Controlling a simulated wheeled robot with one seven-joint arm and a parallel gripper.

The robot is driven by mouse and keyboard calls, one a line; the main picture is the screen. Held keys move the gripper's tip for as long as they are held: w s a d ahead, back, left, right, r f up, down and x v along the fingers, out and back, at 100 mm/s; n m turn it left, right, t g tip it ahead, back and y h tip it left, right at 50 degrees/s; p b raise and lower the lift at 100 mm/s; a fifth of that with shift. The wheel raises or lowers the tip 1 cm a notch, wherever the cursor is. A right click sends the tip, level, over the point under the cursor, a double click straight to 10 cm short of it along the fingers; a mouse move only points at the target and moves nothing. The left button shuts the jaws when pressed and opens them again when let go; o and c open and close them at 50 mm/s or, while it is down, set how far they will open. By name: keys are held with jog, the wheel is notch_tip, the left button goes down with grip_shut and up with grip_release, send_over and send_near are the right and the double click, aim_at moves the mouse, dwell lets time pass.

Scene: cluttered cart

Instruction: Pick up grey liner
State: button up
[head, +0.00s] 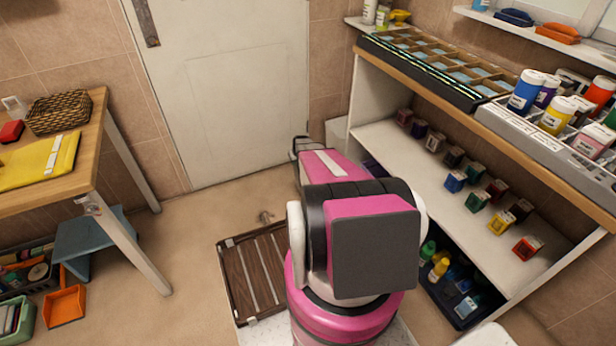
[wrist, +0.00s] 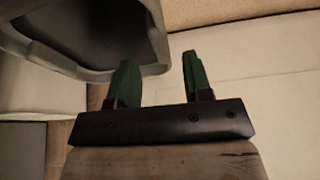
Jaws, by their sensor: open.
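In the wrist view, a grey, rounded, hollow form that looks like the grey liner (wrist: 152,35) shows at the upper left, with a dark inside and a thick rim. It sits at the top of a pale bin-like body (wrist: 40,95). My gripper (wrist: 160,78) is open and empty, with two green fingers apart. The left finger overlaps the liner's rim in the picture; I cannot tell whether it touches. In the head view, a pale bin (head: 337,132) stands by the door, partly hidden behind my arm. The liner is not clear there.
A shelf unit (head: 375,142) with small coloured boxes and bottles stands on the right. A white door (head: 230,100) is behind. A wooden table (head: 88,140) with a wicker basket (head: 59,111) is at left. A slatted brown mat (head: 252,270) lies on the floor.

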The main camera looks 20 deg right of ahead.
aim_at(296, 164)
jog(key=x, duration=0.4)
jog(key=shift+f, duration=0.4)
grip_shut()
jog(key=shift+r, duration=0.1)
